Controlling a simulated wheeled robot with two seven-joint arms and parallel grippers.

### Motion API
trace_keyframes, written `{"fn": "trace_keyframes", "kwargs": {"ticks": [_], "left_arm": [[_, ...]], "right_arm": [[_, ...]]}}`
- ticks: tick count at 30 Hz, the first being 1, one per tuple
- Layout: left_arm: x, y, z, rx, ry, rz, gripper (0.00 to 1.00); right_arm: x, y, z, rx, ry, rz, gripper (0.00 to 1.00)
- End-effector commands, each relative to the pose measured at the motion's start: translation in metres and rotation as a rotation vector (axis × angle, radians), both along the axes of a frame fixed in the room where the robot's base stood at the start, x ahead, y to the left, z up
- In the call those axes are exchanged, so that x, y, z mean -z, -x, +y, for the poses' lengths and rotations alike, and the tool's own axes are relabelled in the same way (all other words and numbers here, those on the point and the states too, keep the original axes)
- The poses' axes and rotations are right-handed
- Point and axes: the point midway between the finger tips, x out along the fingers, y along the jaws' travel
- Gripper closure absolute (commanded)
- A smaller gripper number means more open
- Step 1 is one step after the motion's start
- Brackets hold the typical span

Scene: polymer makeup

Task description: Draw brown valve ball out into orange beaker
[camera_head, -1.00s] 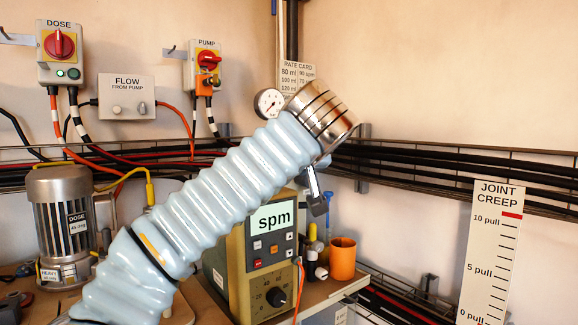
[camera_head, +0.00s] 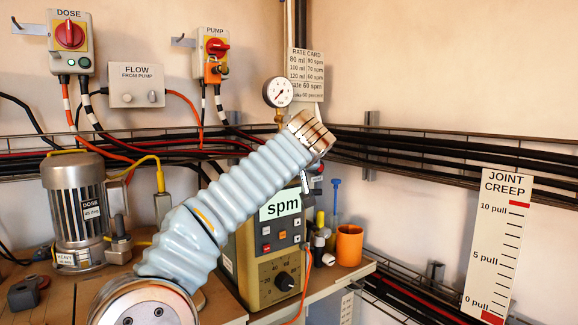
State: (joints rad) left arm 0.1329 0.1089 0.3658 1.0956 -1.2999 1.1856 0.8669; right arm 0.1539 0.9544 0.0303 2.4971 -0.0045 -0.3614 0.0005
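The orange beaker (camera_head: 349,246) stands upright at the right end of the bench, beside the spm controller. My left arm, in a pale blue ribbed sleeve, comes in from the lower left and crosses in front of the controller. Its metal wrist is up and left of the beaker. Only a small dark part of my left gripper (camera_head: 305,183) shows below the wrist; its fingers are mostly hidden, so its opening cannot be told. It is apart from the beaker. I cannot make out a brown valve ball. My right gripper is not in view.
The spm controller (camera_head: 272,250) stands left of the beaker, with yellow, white and blue-topped fittings between them. A dosing motor (camera_head: 78,205) stands at left. A pressure gauge (camera_head: 278,92) and cable rack are behind the wrist. The bench ends just right of the beaker.

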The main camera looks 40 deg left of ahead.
Motion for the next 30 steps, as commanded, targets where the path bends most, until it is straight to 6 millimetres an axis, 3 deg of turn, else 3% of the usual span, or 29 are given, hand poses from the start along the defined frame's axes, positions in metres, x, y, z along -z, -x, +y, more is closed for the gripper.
{"fn": "trace_keyframes", "kwargs": {"ticks": [2,11,30], "left_arm": [[0.0,0.0,0.0,0.0,0.0,0.0,0.53],[0.0,0.0,0.0,0.0,0.0,0.0,0.99],[-0.01,0.0,-0.001,0.001,0.0,-0.001,1.0]], "right_arm": [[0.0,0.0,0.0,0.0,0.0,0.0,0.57],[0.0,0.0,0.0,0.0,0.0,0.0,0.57],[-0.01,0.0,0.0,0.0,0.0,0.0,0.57]]}}
